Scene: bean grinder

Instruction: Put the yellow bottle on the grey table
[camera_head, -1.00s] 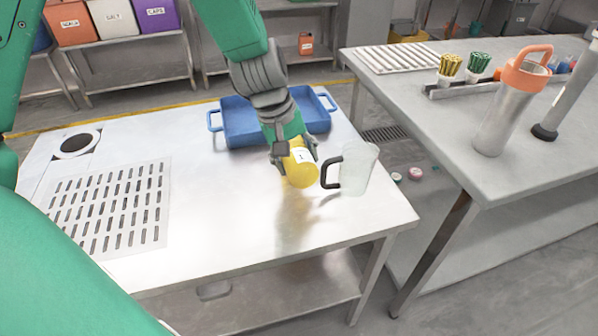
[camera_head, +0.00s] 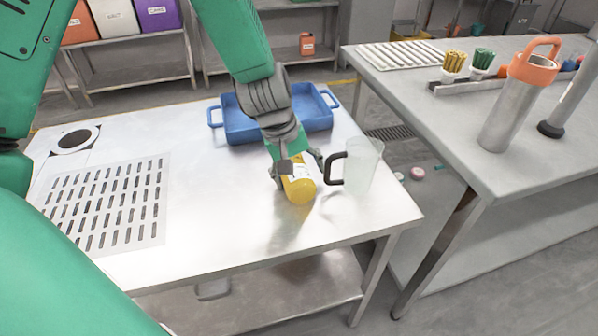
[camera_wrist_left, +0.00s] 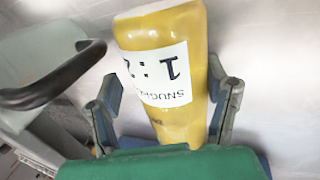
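The yellow bottle (camera_head: 299,188), with a white label, is at the front right part of the shiny metal table (camera_head: 230,235). It looks about upright, its base towards me; I cannot tell whether it touches the tabletop. My left gripper (camera_head: 298,168) reaches down from behind, one finger on each side of the bottle. In the left wrist view the bottle (camera_wrist_left: 168,75) stands between the fingers (camera_wrist_left: 168,98), which look spread with small gaps. The grey table (camera_head: 500,165) is at the right. My right gripper is not in view.
A clear jug (camera_head: 363,168) with a black handle stands just right of the bottle. A blue tray (camera_head: 240,125) lies behind my gripper. A steel flask with an orange lid (camera_head: 512,105) and brushes (camera_head: 468,65) stand on the grey table. The metal table's front is clear.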

